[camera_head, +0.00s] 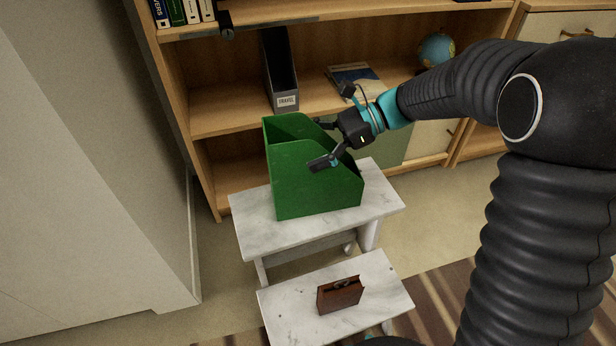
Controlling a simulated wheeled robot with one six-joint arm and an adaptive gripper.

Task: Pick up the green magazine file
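The green magazine file (312,188) stands upright on the top step of a white step stool, its tall side to the left and its cut-down side to the right. My gripper (318,143) reaches in from the right at the file's upper right part. Its fingers are spread apart. The near finger lies in front of the file's near side, and the other is beyond, near the far side. I cannot tell whether either finger touches the file. The file's far side is partly hidden by its near wall and my gripper.
The stool's top step (250,222) has little room around the file. A small brown case (339,295) stands on the lower step (385,300). Behind is a wooden bookshelf (220,122) with a grey file (281,70), a book (352,76) and a globe (436,49). A pale wall is left.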

